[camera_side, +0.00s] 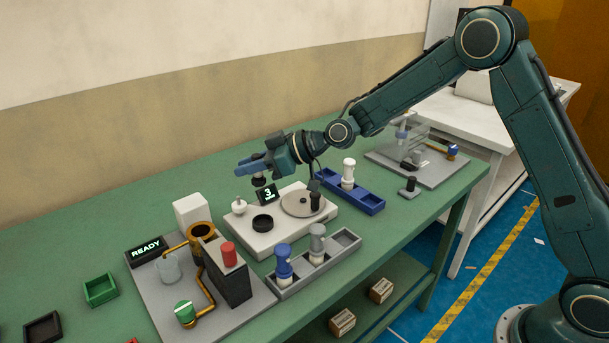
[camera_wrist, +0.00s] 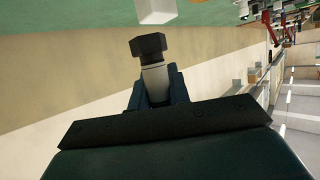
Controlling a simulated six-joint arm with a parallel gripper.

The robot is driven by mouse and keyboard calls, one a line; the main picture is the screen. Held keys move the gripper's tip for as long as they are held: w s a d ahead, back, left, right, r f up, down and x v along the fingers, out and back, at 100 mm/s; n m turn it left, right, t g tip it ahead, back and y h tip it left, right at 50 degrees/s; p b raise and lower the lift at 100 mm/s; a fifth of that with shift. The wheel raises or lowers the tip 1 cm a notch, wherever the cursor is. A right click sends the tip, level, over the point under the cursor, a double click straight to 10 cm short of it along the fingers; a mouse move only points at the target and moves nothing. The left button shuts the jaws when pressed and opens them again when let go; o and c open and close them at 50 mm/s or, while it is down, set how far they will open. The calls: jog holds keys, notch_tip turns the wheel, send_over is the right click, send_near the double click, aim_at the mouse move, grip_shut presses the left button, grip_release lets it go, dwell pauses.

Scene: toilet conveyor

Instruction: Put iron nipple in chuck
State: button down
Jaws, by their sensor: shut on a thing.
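My gripper (camera_side: 254,167) is shut on a piece with a dark hexagonal end and a pale grey body, which looks like the iron nipple (camera_wrist: 149,47). In the side view only its dark end (camera_side: 259,181) shows, below the jaws. The jaws (camera_wrist: 157,88) cover part of its body. I hold it in the air above the back of a white machine with a display reading 3 (camera_side: 268,194). A black ring (camera_side: 263,222), possibly the chuck, sits on this machine, below and apart from the held piece. I cannot tell for certain which part is the chuck.
The white machine also bears a round grey disc (camera_side: 302,203) and a white knobbed piece (camera_side: 239,206). A grey tray (camera_side: 345,243) holds blue and grey pieces in front. A blue tray (camera_side: 371,204) stands to the right. A READY station (camera_side: 147,250) with a copper pipe stands left.

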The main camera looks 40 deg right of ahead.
notch_tip(320, 180, down, 7)
jog(key=shift+f, duration=0.1)
jog(key=shift+f, duration=0.15)
jog(key=shift+f, duration=2)
jog(key=shift+f, duration=0.15)
jog(key=c, duration=1.3)
grip_release()
jog(key=shift+r, duration=0.2)
jog(key=v, duration=1.2)
jog(key=shift+f, duration=0.15)
